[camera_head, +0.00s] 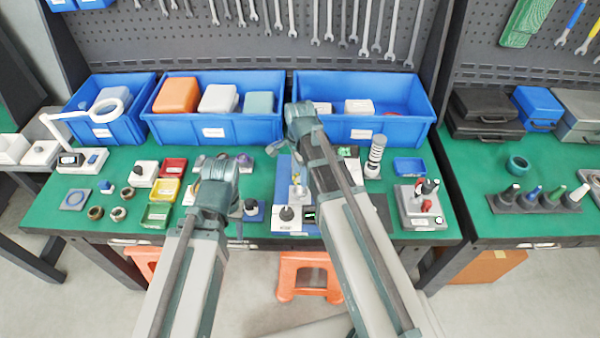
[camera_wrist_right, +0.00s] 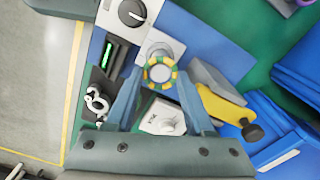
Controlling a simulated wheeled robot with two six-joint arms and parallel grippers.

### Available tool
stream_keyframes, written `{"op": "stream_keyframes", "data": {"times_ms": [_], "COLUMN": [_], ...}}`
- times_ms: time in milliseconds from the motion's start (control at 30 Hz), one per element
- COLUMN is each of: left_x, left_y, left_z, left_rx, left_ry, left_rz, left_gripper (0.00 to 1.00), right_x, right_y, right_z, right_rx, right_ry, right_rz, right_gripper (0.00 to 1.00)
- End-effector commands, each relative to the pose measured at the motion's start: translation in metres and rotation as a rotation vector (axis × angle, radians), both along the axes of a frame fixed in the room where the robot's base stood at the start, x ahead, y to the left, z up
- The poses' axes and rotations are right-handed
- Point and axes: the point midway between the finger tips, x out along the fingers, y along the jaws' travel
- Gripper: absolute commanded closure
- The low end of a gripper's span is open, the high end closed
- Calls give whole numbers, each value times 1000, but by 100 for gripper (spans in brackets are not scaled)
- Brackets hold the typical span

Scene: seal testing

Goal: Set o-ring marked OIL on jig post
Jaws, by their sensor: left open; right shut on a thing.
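My right gripper (camera_wrist_right: 160,75) is shut on a yellow-and-green o-ring (camera_wrist_right: 160,62) in the right wrist view. A pale round top, probably the jig post (camera_wrist_right: 160,74), shows through the ring's hole; I cannot tell whether the ring is around it or above it. In the head view my right gripper (camera_head: 298,187) is over the blue jig plate (camera_head: 284,168), mostly hidden by my arm. No OIL marking is readable. My left gripper (camera_head: 215,205) is open, above the mat left of the jig; its fingers are largely hidden by its wrist.
Several loose rings (camera_head: 118,214) lie at the left of the green mat, near red, yellow and green trays (camera_head: 157,214). A white knob box (camera_wrist_right: 162,118) and a yellow-handled tool (camera_wrist_right: 222,105) are near my right gripper. Blue bins (camera_head: 225,128) line the back.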

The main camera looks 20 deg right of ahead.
Motion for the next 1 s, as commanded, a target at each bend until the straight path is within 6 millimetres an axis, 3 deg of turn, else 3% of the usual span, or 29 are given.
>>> {"op": "stream_keyframes", "data": {"times_ms": [467,500,667,1000], "left_x": [0,0,0,0], "left_y": [0,0,0,0], "left_z": [-6,-6,-5,-5], "left_rx": [0,0,0,0], "left_ry": [0,0,0,0], "left_rz": [0,0,0,0], "left_gripper": [50,50,50,50], "right_x": [0,0,0,0], "right_y": [0,0,0,0], "right_z": [-6,-6,-5,-5], "right_rx": [0,0,0,0], "right_ry": [0,0,0,0], "right_rz": [0,0,0,0], "right_gripper": [78,43,14,11]}}
